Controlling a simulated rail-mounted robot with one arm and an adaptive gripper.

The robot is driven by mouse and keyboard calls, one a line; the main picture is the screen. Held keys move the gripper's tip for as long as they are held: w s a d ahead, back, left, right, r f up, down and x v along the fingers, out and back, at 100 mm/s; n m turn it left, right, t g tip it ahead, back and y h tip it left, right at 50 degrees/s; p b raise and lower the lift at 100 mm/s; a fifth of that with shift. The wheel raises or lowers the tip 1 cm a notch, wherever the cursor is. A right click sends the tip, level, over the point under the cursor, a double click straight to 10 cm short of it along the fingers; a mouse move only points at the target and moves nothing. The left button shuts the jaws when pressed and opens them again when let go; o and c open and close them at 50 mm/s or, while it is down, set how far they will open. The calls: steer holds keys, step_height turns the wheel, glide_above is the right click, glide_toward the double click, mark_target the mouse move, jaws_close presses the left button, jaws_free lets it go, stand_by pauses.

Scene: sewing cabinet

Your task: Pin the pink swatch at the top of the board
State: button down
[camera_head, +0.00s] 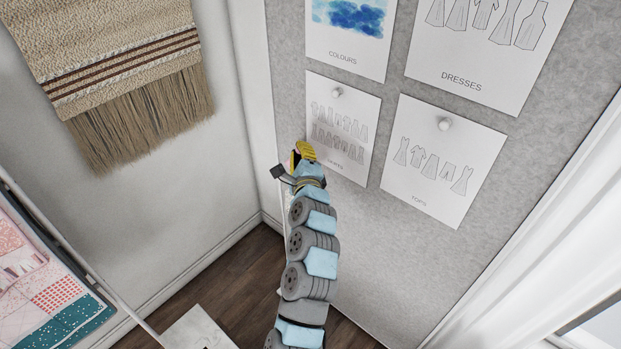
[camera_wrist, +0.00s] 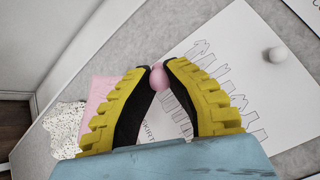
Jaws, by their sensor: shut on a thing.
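My gripper (camera_head: 300,155) is raised in front of the grey pinboard (camera_head: 285,70), by the lower left sheet. In the wrist view its yellow and black fingers (camera_wrist: 155,72) are shut on a round pink pin head (camera_wrist: 159,79). A pink swatch (camera_wrist: 102,88) shows behind the left finger, which hides part of it. Whether the pin touches the swatch or the board, I cannot tell.
The skirts sheet (camera_head: 342,105) hangs beside my gripper, held by a white pin (camera_head: 337,92). The tops sheet (camera_head: 435,165) hangs to its right, with other sheets above. A speckled swatch (camera_wrist: 63,122) lies left of the pink one. A fringed weaving (camera_head: 130,80) hangs on the left wall.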

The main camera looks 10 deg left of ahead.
steer(key=w+r+m+t+h+p, duration=0.1)
steer(key=w+r+h+p, duration=0.3)
steer(key=r, duration=1.4)
steer(key=r+m+h+p, duration=0.2)
steer(key=r+p, duration=0.3)
steer(key=r, duration=1.3)
steer(key=s+d+r+m+g+h+p, duration=0.1)
steer(key=s+d+r+m+h+p, duration=0.2)
steer(key=r, duration=0.8)
steer(key=s+d+r+g+h+p, duration=0.15)
steer(key=s+d+r+h, duration=0.35)
steer(key=r, duration=0.6)
steer(key=s+d+r+m+h+p, duration=0.1)
steer(key=s+d+r+m+p, duration=0.3)
steer(key=r, duration=0.6)
steer(key=w+d+n+p, duration=0.2)
steer(key=w+d+p, duration=0.2)
steer(key=w, duration=0.6)
steer(key=shift+w+d, duration=0.3)
steer(key=shift+d, duration=0.35)
steer(key=shift+w+d+r+p, duration=0.15)
steer(key=shift+w+r+p, duration=0.1)
steer(key=shift+p, duration=0.1)
steer(key=shift+f, duration=0.1)
